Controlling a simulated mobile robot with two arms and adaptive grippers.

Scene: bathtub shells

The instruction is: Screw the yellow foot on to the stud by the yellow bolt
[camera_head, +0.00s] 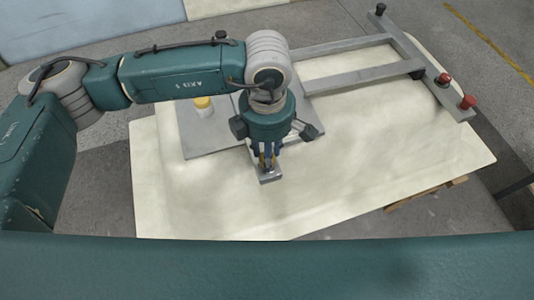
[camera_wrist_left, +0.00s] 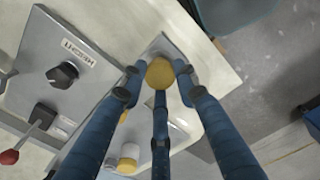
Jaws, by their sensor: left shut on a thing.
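My left gripper (camera_head: 267,163) points down near the front middle of the pale shell, over a small grey metal plate (camera_head: 270,179). In the left wrist view its blue fingers (camera_wrist_left: 160,85) are closed around the round yellow foot (camera_wrist_left: 160,73). The grey plate (camera_wrist_left: 172,47) shows beneath and beyond the foot. The fingers and foot hide any stud, so I cannot tell whether the foot touches it. A small yellow piece (camera_wrist_left: 123,117), perhaps the yellow bolt, shows partly behind the fingers. My right gripper is in neither view.
The pale shell (camera_head: 340,190) has free room to the right. A grey frame (camera_head: 345,85) with red knobs (camera_head: 467,102) lies across its back. A black knob (camera_wrist_left: 62,75) shows in the wrist view.

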